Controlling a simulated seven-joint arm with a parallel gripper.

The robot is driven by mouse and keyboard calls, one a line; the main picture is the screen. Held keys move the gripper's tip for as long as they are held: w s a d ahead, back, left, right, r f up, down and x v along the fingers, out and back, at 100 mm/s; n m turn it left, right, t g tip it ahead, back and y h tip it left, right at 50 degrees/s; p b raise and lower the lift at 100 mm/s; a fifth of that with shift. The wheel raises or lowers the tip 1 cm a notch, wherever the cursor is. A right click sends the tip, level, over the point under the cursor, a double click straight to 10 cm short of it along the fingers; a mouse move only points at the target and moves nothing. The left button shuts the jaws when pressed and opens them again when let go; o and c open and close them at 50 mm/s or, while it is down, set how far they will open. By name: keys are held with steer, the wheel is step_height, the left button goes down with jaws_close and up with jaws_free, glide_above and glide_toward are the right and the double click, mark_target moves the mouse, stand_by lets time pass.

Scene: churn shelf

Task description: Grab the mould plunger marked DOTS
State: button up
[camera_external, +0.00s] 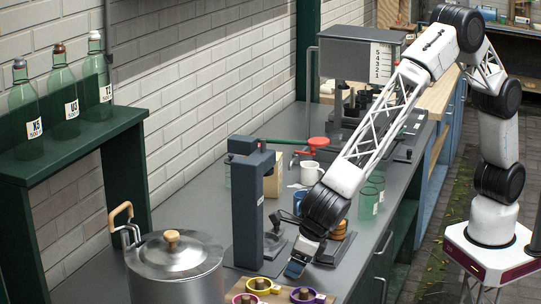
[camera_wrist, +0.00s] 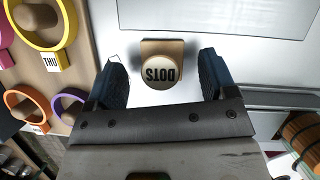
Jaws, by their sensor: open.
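The mould plunger marked DOTS (camera_wrist: 160,72) shows in the wrist view as a round pale top with dark, upside-down lettering, next to a tan block-like part. My gripper (camera_wrist: 162,82) is open, with one dark blue finger on each side of the plunger and visible gaps between. I cannot tell how far the fingertips are above or below its top. In the external view my gripper (camera_external: 296,268) points down at the front of the grey bench, beside the dark upright column. The plunger cannot be made out there.
A wooden board with coloured rings, including a yellow ring (camera_wrist: 42,22) and an orange ring (camera_wrist: 27,108), lies left of the plunger in the wrist view. The dark column (camera_external: 253,205) stands close to my gripper. A lidded metal pot (camera_external: 175,265) is at front left.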

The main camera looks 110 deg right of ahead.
steer(key=shift+w+d+f, duration=0.1)
steer(key=shift+w+f, duration=0.05)
steer(key=shift+f, duration=0.2)
stand_by(0.3)
steer(key=c, duration=1)
